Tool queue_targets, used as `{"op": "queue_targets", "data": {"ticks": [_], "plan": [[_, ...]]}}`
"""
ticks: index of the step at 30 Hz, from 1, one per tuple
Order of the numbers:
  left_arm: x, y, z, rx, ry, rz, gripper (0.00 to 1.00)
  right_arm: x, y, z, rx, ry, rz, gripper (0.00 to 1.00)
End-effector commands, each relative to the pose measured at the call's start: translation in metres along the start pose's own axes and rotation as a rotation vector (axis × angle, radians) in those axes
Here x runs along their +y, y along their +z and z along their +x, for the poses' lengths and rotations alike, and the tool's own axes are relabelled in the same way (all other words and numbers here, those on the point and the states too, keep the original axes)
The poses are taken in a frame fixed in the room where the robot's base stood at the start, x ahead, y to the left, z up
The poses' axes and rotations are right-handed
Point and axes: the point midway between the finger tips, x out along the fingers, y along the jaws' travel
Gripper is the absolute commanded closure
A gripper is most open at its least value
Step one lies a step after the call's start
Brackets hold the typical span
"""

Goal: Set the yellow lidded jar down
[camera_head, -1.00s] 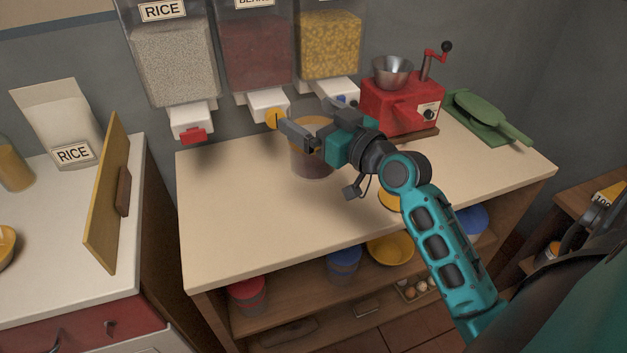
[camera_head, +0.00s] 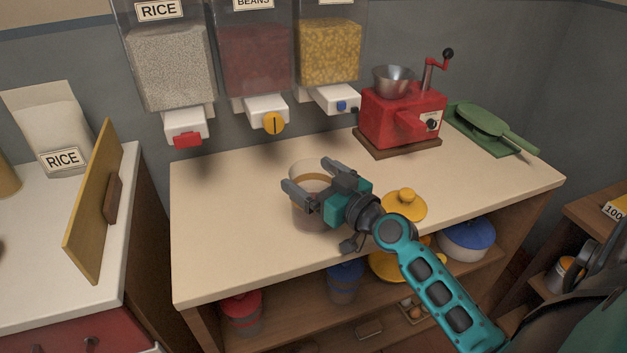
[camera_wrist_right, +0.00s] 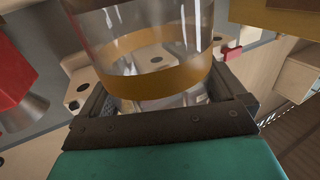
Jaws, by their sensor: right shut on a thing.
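The jar (camera_head: 303,213) is clear with a yellow band and has brownish contents in the head view. It is upright, open at the top, over the middle of the counter. My right gripper (camera_head: 309,177) is shut on it, one finger on each side. In the right wrist view the jar's clear wall and yellow band (camera_wrist_right: 185,80) are between the fingers. I cannot tell whether its base touches the counter. A yellow knobbed lid (camera_head: 404,204) lies on the counter right of the jar, partly behind my arm. My left gripper is not in view.
The rice (camera_head: 173,65), beans (camera_head: 256,60) and yellow-grain (camera_head: 329,52) dispensers hang behind the counter (camera_head: 235,240). The counter's left part is clear. Shelves below hold lidded pots and bowls.

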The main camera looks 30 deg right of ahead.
Motion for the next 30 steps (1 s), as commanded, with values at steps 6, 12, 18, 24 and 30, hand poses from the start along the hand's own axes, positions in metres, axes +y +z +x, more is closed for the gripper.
{"op": "queue_targets", "data": {"ticks": [6, 12, 18, 24, 30], "plan": [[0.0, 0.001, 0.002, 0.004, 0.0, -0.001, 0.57, 0.0, 0.002, 0.0, 0.005, 0.0, -0.003, 0.85], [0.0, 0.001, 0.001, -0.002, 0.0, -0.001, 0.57, 0.0, 0.002, 0.0, 0.0, 0.0, -0.001, 0.0], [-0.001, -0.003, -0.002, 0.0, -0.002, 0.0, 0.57, 0.0, -0.003, 0.0, 0.0, 0.0, 0.001, 0.0], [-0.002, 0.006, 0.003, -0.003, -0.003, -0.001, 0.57, 0.0, 0.002, -0.028, -0.004, -0.002, -0.003, 0.0], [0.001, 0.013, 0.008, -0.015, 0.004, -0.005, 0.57, -0.001, 0.003, -0.062, -0.004, -0.003, -0.003, 0.0]]}}
